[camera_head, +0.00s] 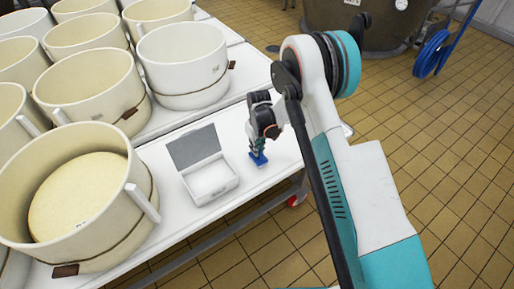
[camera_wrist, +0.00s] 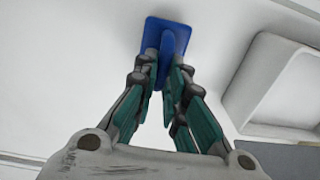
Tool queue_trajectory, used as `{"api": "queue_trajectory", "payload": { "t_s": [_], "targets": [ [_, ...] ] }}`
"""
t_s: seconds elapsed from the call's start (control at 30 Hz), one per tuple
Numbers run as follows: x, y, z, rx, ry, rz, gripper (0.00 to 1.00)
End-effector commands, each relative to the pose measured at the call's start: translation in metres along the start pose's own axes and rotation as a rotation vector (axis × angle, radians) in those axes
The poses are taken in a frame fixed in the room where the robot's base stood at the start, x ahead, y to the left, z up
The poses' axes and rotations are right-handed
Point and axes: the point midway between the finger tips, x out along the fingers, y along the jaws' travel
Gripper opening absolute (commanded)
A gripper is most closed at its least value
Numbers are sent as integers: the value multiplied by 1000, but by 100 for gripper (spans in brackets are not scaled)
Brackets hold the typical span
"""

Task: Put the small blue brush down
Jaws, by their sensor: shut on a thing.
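The small blue brush (camera_head: 258,160) is at the tips of my gripper (camera_head: 258,148), over the white table top to the right of the open white box. In the wrist view the blue brush (camera_wrist: 168,36) shows a flat rectangular body with a raised grip. The fingers of my gripper (camera_wrist: 165,72) are closed on that grip from both sides. The brush is at or just above the table surface; I cannot tell whether it touches. Its underside is hidden.
A white box (camera_head: 208,183) with its grey lid up stands left of the brush; its rim also shows in the wrist view (camera_wrist: 246,105). Several cream tubs (camera_head: 180,62) fill the table's left and back. Bare white table (camera_head: 284,150) lies right of the brush, up to the edge.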

Motion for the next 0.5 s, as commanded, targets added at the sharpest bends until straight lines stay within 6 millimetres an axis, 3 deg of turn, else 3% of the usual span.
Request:
{"api": "queue_trajectory", "payload": {
  "t_s": [0.03,0.1,0.5],
  "targets": [
    [1,0,0,0,0,0,16],
    [0,0,0,0,0,0,31],
    [-3,0,0,0,0,0,31]
  ]
}}
